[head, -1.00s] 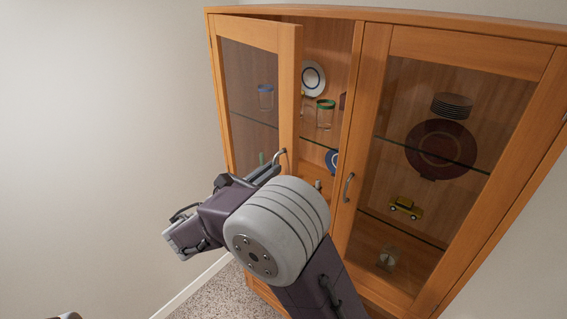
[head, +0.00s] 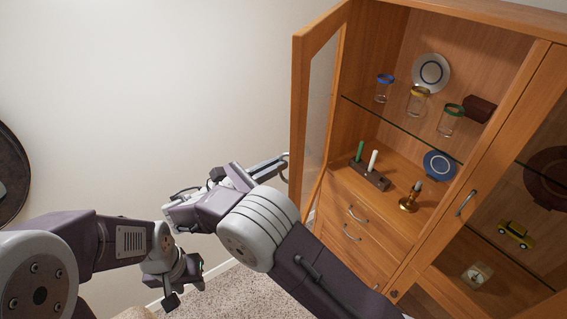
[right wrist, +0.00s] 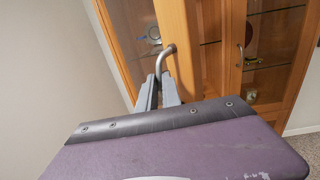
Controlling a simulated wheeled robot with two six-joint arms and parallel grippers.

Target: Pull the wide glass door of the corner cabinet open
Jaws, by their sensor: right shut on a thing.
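The wooden corner cabinet (head: 437,219) stands at the right of the head view. Its left framed glass door (head: 315,95) is swung well open, baring the shelves behind it. My right gripper (head: 284,166) is shut on this door's grey bar handle. In the right wrist view the fingers (right wrist: 160,88) close around the lower part of the curved handle (right wrist: 164,58), against the door's edge. My left gripper (head: 182,283) hangs low at the left, apart from the cabinet; its jaw opening is unclear.
The other glass door, with its handle (head: 466,203), is closed. Inside the open side are jars (head: 418,101), plates (head: 431,73), a candle block (head: 370,176) and a brass candlestick (head: 410,198). Drawers (head: 352,226) lie below. A bare wall (head: 170,90) is at the left.

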